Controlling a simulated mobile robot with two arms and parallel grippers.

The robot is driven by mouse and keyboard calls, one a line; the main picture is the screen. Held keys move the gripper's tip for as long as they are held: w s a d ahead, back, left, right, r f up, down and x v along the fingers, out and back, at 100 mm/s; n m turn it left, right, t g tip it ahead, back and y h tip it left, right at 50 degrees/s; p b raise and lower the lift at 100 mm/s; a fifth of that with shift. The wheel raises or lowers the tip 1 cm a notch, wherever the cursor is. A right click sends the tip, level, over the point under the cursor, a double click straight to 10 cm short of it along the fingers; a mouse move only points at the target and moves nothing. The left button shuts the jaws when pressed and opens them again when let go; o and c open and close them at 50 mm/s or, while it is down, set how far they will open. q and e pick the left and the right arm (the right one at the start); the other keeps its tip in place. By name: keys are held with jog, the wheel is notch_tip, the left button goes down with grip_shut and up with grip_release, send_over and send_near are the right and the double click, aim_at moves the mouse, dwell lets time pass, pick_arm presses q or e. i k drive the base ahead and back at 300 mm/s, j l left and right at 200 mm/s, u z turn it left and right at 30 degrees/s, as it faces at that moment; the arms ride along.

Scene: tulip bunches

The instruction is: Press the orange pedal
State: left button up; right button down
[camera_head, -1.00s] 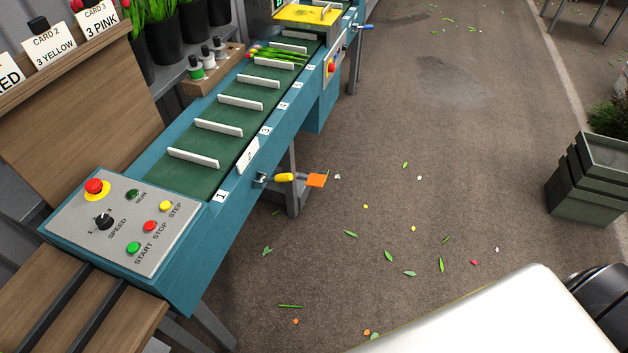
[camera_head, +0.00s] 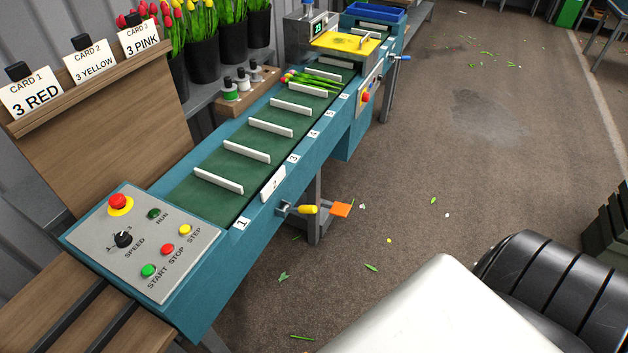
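The orange pedal (camera_head: 341,209) is a small flat orange plate on the near side of the teal conveyor (camera_head: 262,215), low by a grey leg. A yellow handle (camera_head: 307,209) on a small metal bracket sits just left of it. Neither of my grippers is in the head view, and nothing of mine is seen touching the pedal.
A control panel (camera_head: 144,240) with coloured buttons is at the conveyor's near end. A tulip bunch (camera_head: 312,80) lies on the belt. Card signs (camera_head: 95,60) stand at left. A white surface (camera_head: 425,310) and black ribbed part fill the lower right. Floor right of the conveyor is mostly clear.

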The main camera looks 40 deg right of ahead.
aim_at(339, 209)
jog(key=i+l+u, duration=0.25)
jog(key=l, duration=0.45)
jog(key=l+u, duration=0.25)
jog(key=l, duration=0.4)
jog(key=i+l+u, duration=0.1)
jog(key=l+u, duration=0.15)
jog(key=l, duration=0.5)
jog(key=i+l+u, duration=0.1)
jog(key=l, duration=2.5)
